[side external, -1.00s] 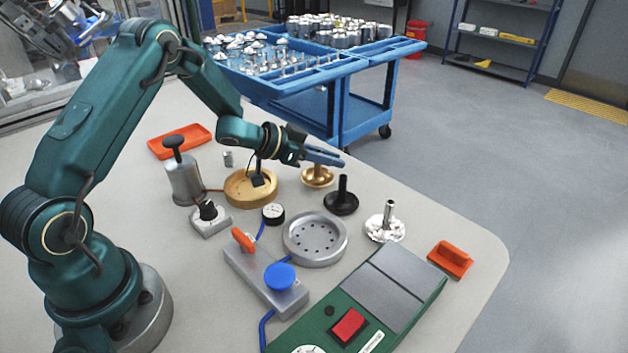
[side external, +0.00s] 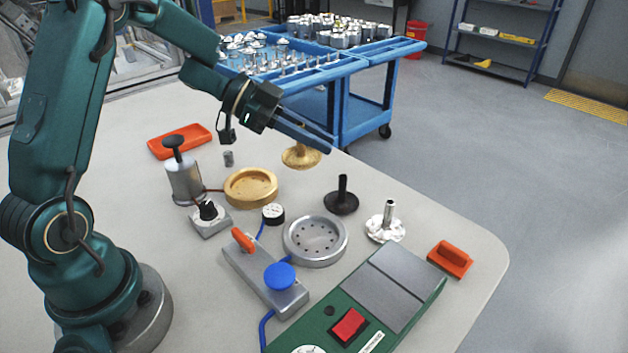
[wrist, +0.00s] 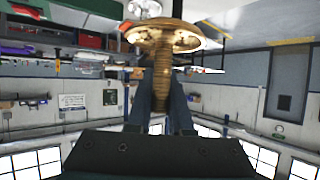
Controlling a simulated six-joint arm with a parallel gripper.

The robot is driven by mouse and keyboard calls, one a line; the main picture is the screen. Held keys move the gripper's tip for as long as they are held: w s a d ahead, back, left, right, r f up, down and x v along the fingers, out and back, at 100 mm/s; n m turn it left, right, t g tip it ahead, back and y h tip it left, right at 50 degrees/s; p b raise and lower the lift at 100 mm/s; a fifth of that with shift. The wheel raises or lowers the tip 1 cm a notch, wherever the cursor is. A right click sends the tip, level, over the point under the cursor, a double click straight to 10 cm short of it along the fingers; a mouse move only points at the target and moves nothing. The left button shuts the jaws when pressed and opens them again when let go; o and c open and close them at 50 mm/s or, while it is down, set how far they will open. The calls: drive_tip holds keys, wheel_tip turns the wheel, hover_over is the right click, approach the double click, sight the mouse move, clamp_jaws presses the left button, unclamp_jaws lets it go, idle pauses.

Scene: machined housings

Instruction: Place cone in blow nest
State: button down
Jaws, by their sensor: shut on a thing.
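My gripper (side external: 318,142) is shut on the stem of a brass cone (side external: 301,157), which has a wide round flange. The cone hangs below my fingers, above the table. In the wrist view my fingers (wrist: 160,120) clasp the brass stem, and the flange (wrist: 165,37) spreads beyond the fingertips. A round silver dish with several holes in its floor (side external: 316,241), perhaps the blow nest, stands empty on the table, nearer the camera than the cone. A brass dish (side external: 250,187) also stands empty, left of the cone.
A black stemmed part (side external: 342,200) and a silver stemmed part (side external: 386,224) stand right of the silver dish. A lever-and-button block (side external: 265,275), a green device (side external: 360,310), a gauge (side external: 273,214) and a pump-like canister (side external: 184,182) surround the dishes. A blue cart stands behind.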

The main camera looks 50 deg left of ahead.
drive_tip(key=s+a+r+m+g+h, duration=0.1)
drive_tip(key=s+a+m+g, duration=0.15)
drive_tip(key=s, duration=0.45)
drive_tip(key=shift+n+t, duration=0.35)
drive_tip(key=shift+n, duration=0.1)
drive_tip(key=x, duration=0.4)
drive_tip(key=s+x, duration=0.1)
drive_tip(key=x, duration=0.3)
drive_tip(key=s+f+x, duration=0.1)
drive_tip(key=x, duration=0.3)
drive_tip(key=shift+s+d, duration=0.15)
drive_tip(key=shift+d, duration=0.35)
drive_tip(key=shift+f, duration=2.05)
drive_tip(key=shift+f, duration=0.15)
drive_tip(key=c, duration=0.8)
unclamp_jaws()
